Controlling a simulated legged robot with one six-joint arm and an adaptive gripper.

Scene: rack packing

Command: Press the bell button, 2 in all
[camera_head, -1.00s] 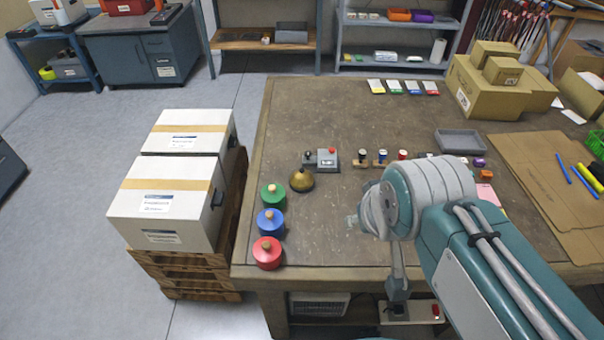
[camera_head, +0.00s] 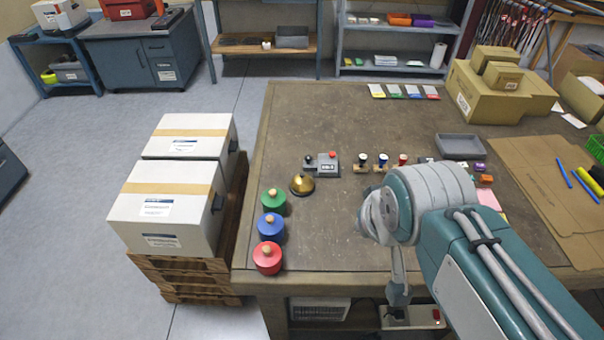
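A brass dome bell (camera_head: 302,185) with a small button on top sits on the brown worktable (camera_head: 330,110), left of the middle. Behind it stands a small grey box (camera_head: 328,163) with a red button and a dark knob beside it. My arm reaches in from the lower right and bends over the table. A thin part with a dark end, perhaps my gripper (camera_head: 398,292), hangs at the table's front edge, well to the right of and nearer than the bell. Its fingers cannot be made out. Nothing touches the bell.
Green (camera_head: 273,202), blue (camera_head: 271,227) and red (camera_head: 267,258) knobbed canisters line the table's left edge. Several stamps (camera_head: 383,162) stand right of the bell. A grey tray (camera_head: 460,146) and cardboard boxes (camera_head: 492,95) are further right. White cases (camera_head: 168,205) sit on a pallet at left.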

